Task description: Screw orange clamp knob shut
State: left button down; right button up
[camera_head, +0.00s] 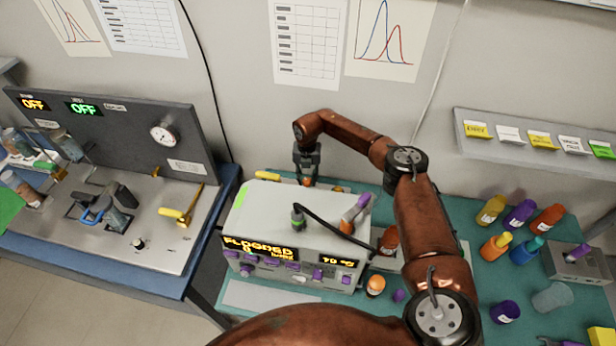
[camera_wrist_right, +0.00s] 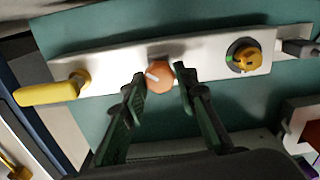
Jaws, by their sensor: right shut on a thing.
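The orange clamp knob (camera_wrist_right: 158,77) with a white mark sits on a long white plate (camera_wrist_right: 115,60) in the right wrist view. My right gripper (camera_wrist_right: 160,80) has its two dark fingers on either side of the knob, shut on it. In the head view my right gripper (camera_head: 307,178) points down behind the white instrument box (camera_head: 270,205), and the knob is mostly hidden there. My left gripper is not in either view.
The box reads "FLOODED" and carries a black hose. Several coloured bottles (camera_head: 519,214) stand at right on the teal bench.

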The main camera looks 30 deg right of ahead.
aim_at(307, 180)
jog(key=m+p, duration=0.1)
jog(key=m, duration=0.1)
jog(key=m+p, duration=0.2)
jog(key=shift+w+d+r+m, duration=0.1)
jog(key=shift+w+r+m, duration=0.05)
jog(key=shift+r+m, duration=0.25)
jog(key=shift+w+f+m+p, duration=0.1)
jog(key=shift+f+m+p, duration=0.05)
jog(key=shift+m+p, duration=2.05)
jog(key=shift+m+b, duration=0.3)
jog(key=o, duration=1.1)
jog(key=shift+f, duration=0.1)
jog(key=shift+o, duration=0.3)
jog(key=shift+f, duration=0.1)
notch_tip(307, 180, up, 12)
